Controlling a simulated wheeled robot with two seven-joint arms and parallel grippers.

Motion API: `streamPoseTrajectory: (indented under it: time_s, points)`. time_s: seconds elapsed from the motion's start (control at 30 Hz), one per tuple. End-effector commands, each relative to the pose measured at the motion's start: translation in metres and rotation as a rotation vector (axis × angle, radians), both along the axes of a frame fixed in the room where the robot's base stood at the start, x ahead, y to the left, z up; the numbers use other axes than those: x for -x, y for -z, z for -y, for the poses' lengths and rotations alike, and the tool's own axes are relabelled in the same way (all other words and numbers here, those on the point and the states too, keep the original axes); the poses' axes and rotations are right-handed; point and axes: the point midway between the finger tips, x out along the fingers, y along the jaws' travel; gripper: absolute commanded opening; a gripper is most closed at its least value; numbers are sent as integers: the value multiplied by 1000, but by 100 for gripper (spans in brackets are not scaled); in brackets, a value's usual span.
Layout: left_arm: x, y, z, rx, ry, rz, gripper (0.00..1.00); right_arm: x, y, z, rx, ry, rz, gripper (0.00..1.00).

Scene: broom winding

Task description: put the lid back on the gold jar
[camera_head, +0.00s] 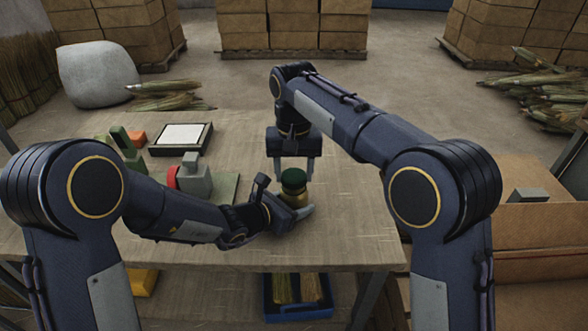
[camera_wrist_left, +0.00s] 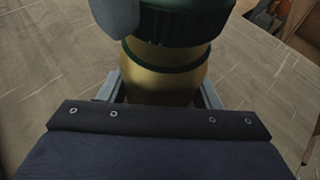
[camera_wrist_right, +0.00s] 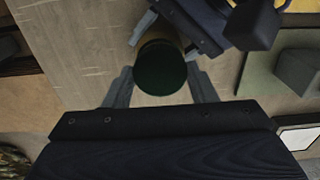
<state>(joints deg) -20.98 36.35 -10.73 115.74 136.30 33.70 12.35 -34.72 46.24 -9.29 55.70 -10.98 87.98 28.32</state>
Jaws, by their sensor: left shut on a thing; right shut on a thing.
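The gold jar (camera_head: 294,196) stands upright near the table's front edge, with a green ring (camera_wrist_left: 165,63) round its upper body. My left gripper (camera_head: 291,207) is shut on the jar's body from the side, and its fingers flank the gold wall in the left wrist view (camera_wrist_left: 160,92). The dark green lid (camera_head: 293,178) is at the top of the jar, and it also shows in the left wrist view (camera_wrist_left: 185,20). My right gripper (camera_head: 293,177) comes from above and is shut on the lid, seen top-down in the right wrist view (camera_wrist_right: 161,68). No gap shows under the lid; I cannot tell how firmly it sits.
A green board (camera_head: 226,188) with a grey block and a red part lies left of the jar. A framed white panel (camera_head: 182,135) and an orange block (camera_head: 136,138) are behind it. The table (camera_head: 345,220) is clear to the jar's right. A blue bin (camera_head: 298,311) is below.

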Motion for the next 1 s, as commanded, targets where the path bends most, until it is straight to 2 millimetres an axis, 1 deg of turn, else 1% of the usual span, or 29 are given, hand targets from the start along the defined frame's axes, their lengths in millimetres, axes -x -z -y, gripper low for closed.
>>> streamPoseTrajectory:
  time_s: [0.47, 0.5, 0.6, 0.67, 0.77, 1.0]
  points:
    - [0, 0, 0, 1, 0, 1, 16, 0, 10, 0, 0, 1, -1, 30]
    - [0, 0, 0, 1, 0, 1, 0, 0, 10, 0, 0, 3, 0, 30]
    - [0, 0, 0, 1, 0, 1, 0, 0, 10, 0, 1, 57, 0, 30]
    - [0, 0, 0, 1, 0, 1, 0, 0, 10, 0, 1, 147, 0, 30]
    - [0, 0, 0, 1, 0, 1, 0, 0, 10, -1, 2, 385, 1, 30]
    - [0, 0, 0, 1, 0, 1, 0, 0, 10, -1, 1, 1071, 2, 30]
